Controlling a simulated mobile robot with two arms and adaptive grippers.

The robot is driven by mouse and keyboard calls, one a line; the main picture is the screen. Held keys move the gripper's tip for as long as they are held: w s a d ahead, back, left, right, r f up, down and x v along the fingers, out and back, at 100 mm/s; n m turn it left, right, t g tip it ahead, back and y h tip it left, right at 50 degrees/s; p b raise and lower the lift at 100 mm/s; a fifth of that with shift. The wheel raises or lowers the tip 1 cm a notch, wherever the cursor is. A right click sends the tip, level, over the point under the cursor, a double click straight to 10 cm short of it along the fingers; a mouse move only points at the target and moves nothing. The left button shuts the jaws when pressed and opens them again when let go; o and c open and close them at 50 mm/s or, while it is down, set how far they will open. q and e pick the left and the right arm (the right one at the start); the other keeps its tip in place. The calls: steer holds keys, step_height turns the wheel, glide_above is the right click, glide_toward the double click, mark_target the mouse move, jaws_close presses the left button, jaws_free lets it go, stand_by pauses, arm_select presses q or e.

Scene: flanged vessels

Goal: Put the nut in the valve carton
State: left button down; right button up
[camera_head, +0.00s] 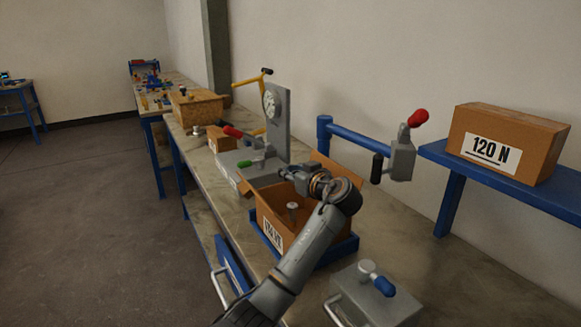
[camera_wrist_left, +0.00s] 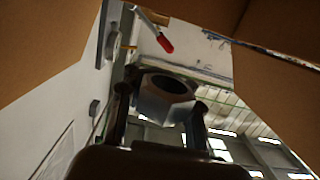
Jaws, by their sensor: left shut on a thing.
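My left gripper (camera_head: 298,177) is over the open valve carton (camera_head: 270,225), near its far side, and its arm comes up from the bottom of the head view. In the left wrist view, the gripper (camera_wrist_left: 165,112) is shut on a grey hexagonal nut (camera_wrist_left: 152,104) with a round hole. The nut is hard to make out in the head view. The brown carton has a "VALVE" label and raised flaps, and a grey metal part (camera_head: 292,207) shows inside it. Carton flaps (camera_wrist_left: 40,45) show at the sides of the wrist view. My right gripper is not in view.
The carton stands in a blue tray (camera_head: 335,252) on the long bench. A grey fixture (camera_head: 277,120) with red and green handles stands behind it. A grey box with a blue handle (camera_head: 384,287) is at front right. A "120 N" box (camera_head: 508,142) sits on a blue shelf.

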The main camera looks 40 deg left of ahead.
arm_select(q)
steer(key=c, duration=1)
jaws_free()
steer(key=shift+o, duration=0.8)
step_height(320, 180, up, 10)
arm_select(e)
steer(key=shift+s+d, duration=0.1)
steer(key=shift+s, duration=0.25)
